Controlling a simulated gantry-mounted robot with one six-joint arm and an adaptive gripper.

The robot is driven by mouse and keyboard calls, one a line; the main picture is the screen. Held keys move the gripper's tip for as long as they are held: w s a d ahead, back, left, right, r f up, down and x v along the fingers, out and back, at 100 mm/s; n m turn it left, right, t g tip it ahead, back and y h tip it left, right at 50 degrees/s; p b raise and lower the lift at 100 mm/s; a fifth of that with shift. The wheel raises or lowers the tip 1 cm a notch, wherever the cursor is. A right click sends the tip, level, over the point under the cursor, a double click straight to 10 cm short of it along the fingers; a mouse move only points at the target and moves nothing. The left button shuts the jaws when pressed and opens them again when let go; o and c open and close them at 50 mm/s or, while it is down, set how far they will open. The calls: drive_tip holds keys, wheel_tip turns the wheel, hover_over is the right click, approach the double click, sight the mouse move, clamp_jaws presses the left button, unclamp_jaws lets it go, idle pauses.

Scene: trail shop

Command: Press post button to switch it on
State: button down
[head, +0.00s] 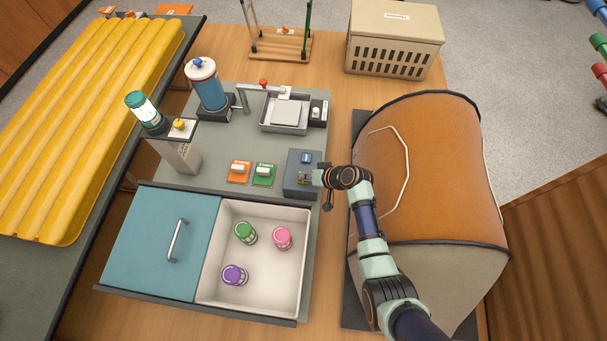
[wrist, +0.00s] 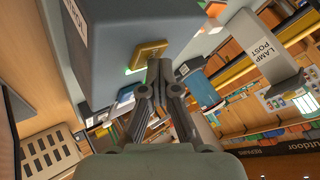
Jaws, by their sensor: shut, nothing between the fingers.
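The lamp post (head: 178,155) is a grey post at the left of the grey mat in the head view, with a yellow button (head: 179,124) on its dark top. A teal-capped lantern (head: 143,110) with a pale, bright band stands beside the button. My gripper (head: 312,178) is shut and empty, well to the right of the post. In the wrist view its fingertips (wrist: 158,68) are close to a brass piece (wrist: 149,53) on a grey box; contact is unclear.
The grey box (head: 291,182) has a blue piece on top and a green glow near the brass piece. Orange (head: 239,171) and green (head: 263,174) switches, a blue canister (head: 208,88) and a scale-like tray (head: 286,115) stand between.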

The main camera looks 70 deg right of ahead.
drive_tip(key=shift+a+r+p, duration=0.1)
drive_tip(key=shift+r+p, duration=0.35)
wheel_tip(320, 180, up, 6)
drive_tip(key=p, duration=0.6)
drive_tip(key=shift+r, duration=0.15)
idle(0.4)
